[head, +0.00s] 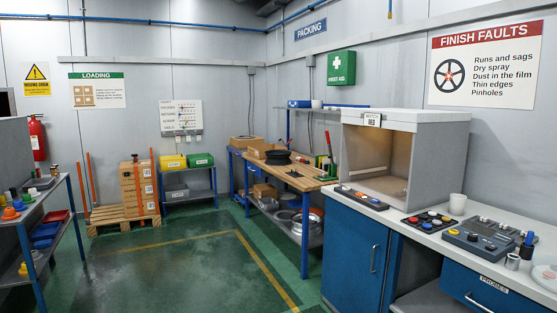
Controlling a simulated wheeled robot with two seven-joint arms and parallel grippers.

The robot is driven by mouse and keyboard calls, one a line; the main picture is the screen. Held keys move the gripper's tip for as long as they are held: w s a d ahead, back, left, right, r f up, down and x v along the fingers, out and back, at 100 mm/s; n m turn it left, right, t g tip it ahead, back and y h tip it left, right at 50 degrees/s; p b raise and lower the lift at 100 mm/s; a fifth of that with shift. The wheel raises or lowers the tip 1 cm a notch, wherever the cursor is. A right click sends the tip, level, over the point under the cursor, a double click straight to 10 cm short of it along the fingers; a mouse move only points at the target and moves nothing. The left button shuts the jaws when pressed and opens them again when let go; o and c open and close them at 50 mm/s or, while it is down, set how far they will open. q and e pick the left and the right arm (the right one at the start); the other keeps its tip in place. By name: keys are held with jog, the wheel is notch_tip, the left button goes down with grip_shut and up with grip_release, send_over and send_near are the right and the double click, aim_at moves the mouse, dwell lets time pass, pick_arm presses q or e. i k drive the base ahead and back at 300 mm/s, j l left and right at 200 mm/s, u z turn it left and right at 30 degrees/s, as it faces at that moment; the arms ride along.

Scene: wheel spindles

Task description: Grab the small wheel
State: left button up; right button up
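I cannot pick out for certain which thing is the small wheel. A dark round object (278,157), possibly a wheel or tyre, lies on the wooden-topped workbench (312,183) in the middle distance. Several grey, ring-shaped objects, perhaps wheel rims (287,216), sit on the lower shelf of that bench. They are small and partly overlapped at this distance. Neither of my grippers is in view.
The green floor with yellow lines (265,270) is open ahead. A blue cabinet (355,258) with a white counter and light booth (398,160) stands at right. A shelf rack (28,217) stands at left. A pallet of boxes (135,190) is farther back.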

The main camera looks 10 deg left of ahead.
aim_at(275, 158)
jog(key=i+j+u, duration=0.25)
jog(key=i, duration=0.25)
jog(key=i+u, duration=0.25)
jog(key=i, duration=0.3)
jog(key=i+j, duration=0.1)
jog(key=i, duration=4.2)
jog(key=i+j+z, duration=0.2)
jog(key=i+z, duration=0.2)
jog(key=i+j+z, duration=0.8)
